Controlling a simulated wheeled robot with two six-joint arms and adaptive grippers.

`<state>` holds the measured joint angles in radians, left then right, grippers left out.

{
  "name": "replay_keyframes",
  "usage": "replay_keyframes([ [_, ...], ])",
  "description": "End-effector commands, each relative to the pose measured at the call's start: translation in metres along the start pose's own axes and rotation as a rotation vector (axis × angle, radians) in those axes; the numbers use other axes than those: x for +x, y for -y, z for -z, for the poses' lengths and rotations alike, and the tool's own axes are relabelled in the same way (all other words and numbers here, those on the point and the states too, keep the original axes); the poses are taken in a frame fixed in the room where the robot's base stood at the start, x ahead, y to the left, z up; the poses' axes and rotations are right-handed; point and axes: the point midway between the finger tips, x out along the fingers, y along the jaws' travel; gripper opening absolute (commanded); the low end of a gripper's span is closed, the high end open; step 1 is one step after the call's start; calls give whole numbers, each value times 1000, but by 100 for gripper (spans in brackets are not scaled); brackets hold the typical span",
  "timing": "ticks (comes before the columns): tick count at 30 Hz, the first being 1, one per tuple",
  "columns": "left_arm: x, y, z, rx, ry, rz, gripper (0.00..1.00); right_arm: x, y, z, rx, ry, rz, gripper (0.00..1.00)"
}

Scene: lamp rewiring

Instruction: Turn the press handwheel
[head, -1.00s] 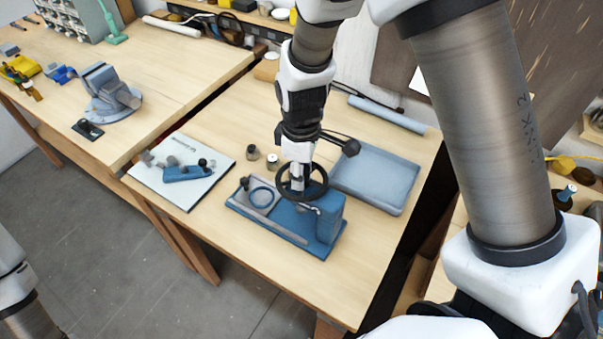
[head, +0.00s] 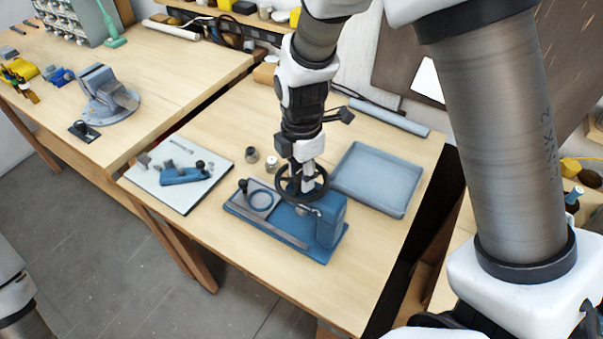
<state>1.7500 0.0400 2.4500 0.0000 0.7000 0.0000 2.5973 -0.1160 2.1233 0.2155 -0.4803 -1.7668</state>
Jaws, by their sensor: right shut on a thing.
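The blue press (head: 331,222) stands on the middle workbench, with a long base plate and an upright block at its right end. Its black handwheel (head: 322,194) sits on top, beside the block. My right gripper (head: 306,184) reaches down from above into the handwheel and is shut on it; the fingertips are small and partly hidden by the rim.
A grey-blue tray (head: 408,182) lies right of the press. A white mat (head: 196,196) with a blue tool and small parts lies to the left. Small jars (head: 271,164) stand behind the press. A vise (head: 104,94) stands on the left bench. The bench front is clear.

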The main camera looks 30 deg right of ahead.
Motion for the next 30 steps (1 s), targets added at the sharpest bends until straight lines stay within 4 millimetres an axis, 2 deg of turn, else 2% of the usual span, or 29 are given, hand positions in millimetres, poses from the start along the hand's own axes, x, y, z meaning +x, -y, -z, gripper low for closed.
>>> replay_keyframes([
  [9, 4, 0, 0, 0, 0, 0, 40, 2, 2, 0, -106, -1, 5, 0],
  [23, 4, 0, 0, 0, 0, 0, 40, 2, 2, 0, -119, -1, 5, 0],
  [24, 4, 0, 0, 0, 0, 0, 40, 2, 2, 0, -119, -1, 5, 46],
  [30, 4, 0, 0, 0, 0, 0, 40, 1, 1, 0, -119, -1, 3, 46],
])
